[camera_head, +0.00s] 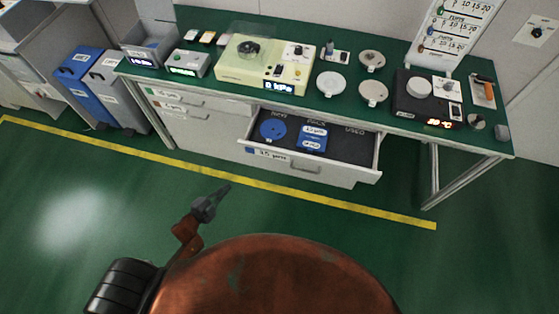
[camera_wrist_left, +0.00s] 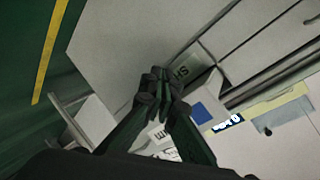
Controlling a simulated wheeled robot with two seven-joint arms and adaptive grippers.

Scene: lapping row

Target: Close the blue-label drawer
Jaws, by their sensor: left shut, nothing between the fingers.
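The blue-label drawer (camera_head: 340,172) stands pulled out from the bench in the head view. Its white front carries a label reading 15 µm (camera_head: 268,153) and a handle. Inside lie a blue disc (camera_head: 272,129) and a blue pack (camera_head: 313,136), under markings that include PACK and USED. My left gripper (camera_head: 225,189) is in front of the bench, left of the drawer and apart from it in the head view. Its fingers are together and empty, and they also show in the left wrist view (camera_wrist_left: 160,84). My right gripper is not in view.
Other drawers (camera_head: 185,116) beside it look shut. The green bench top (camera_head: 340,107) holds a cream machine (camera_head: 238,73), several discs and a dark hotplate (camera_head: 412,106). Blue (camera_head: 86,82) and grey bins stand at left. The green floor before the drawer is clear, crossed by a yellow line (camera_head: 330,201).

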